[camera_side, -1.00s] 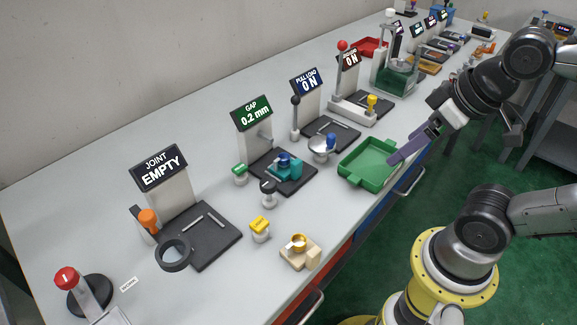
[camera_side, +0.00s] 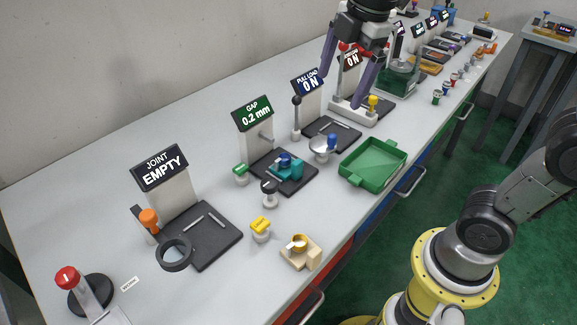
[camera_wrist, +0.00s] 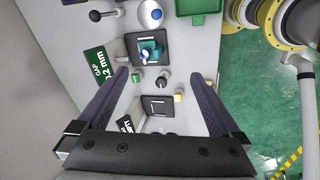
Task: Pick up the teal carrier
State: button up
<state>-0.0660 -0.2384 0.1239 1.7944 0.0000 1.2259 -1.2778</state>
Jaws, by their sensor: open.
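The teal carrier (camera_side: 294,172) sits on the dark plate of the station with the green "GAP 0.2 mm" sign. A blue part (camera_side: 284,158) stands on or against it. In the wrist view the teal carrier (camera_wrist: 147,56) lies ahead of the fingers, near the top middle. My gripper (camera_side: 345,92) is open and empty, with two long purple fingers pointing down. It is high above the bench, to the right of and behind the carrier in the side view. In the wrist view my gripper (camera_wrist: 158,74) shows its fingers spread wide.
A green tray (camera_side: 371,183) stands to the right of the carrier. A silver dome with a blue knob (camera_side: 321,150), a black-knobbed stamp (camera_side: 269,193) and a green-topped piece (camera_side: 240,174) stand close around it. Sign posts (camera_side: 256,137) rise behind.

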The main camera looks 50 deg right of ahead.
jog(key=w+a+f+n+g, duration=0.1)
jog(key=w+a+f+n, duration=0.15)
jog(key=w, duration=0.35)
jog(key=g, duration=0.2)
send_over(288, 159)
notch_tip(288, 159, down, 13)
jog(key=shift+w+d+f, duration=0.1)
jog(key=shift+d, duration=0.05)
jog(key=shift+f, duration=2.85)
jog(key=c, duration=1.5)
jog(key=shift+r, duration=0.15)
